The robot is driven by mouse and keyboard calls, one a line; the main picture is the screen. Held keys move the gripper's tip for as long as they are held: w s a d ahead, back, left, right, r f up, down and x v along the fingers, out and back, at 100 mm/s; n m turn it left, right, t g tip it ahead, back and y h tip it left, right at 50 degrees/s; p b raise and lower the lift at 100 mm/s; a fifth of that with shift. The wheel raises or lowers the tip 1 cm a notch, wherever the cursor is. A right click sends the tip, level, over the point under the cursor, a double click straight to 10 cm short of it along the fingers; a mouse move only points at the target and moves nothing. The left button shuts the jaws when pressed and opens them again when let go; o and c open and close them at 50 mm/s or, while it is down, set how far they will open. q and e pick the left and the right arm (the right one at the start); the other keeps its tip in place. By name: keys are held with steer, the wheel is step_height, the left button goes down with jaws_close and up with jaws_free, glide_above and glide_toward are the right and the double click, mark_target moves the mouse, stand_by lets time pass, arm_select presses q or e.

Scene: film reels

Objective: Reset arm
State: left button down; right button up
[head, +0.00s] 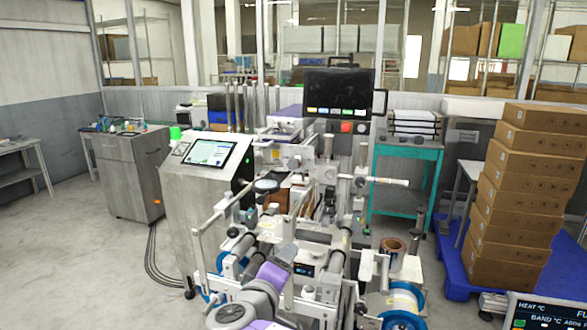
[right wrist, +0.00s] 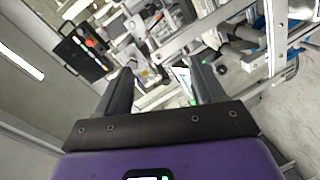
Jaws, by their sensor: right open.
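No object is named by the task. My right gripper (right wrist: 160,80) shows in the right wrist view. Its two dark fingers stand apart with nothing between them, in front of a purple body. Parts of the machine show beyond the fingers; I see no contact. In the head view a grey and purple arm of mine rises from the bottom edge over the front of the machine (head: 345,215). Its fingertips cannot be made out there. My left gripper is not visible as such in either view.
Blue-flanged reels (head: 404,300) and a copper-coloured roll (head: 393,246) sit low at the machine's front. A black monitor (head: 338,92) stands above it. A steel cabinet (head: 130,172) is left, stacked cartons (head: 520,195) on a blue pallet right. Open floor (head: 75,250) lies left.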

steer(key=s+d+f+g+y+p, duration=0.15)
steer(key=f+g, duration=0.25)
steer(key=f, duration=0.7)
steer(key=s+d+f+g+y+p, duration=0.1)
steer(key=s+d+f+g, duration=0.2)
steer(key=f, duration=0.8)
steer(key=s+d+f+g+y+p, duration=0.1)
steer(key=s+f+g, duration=0.3)
steer(key=f, duration=0.7)
steer(key=s+d+f+m+g+y+p, duration=0.1)
steer(key=s+d+f+m+y+p, duration=0.1)
steer(key=s+f+m, duration=0.4)
steer(key=s+d+f+m+g+y+p, duration=0.2)
steer(key=s+f+m, duration=0.5)
steer(key=s, duration=0.5)
steer(key=d+f+y, duration=0.1)
steer(key=d, duration=0.1)
steer(key=shift+d, duration=0.3)
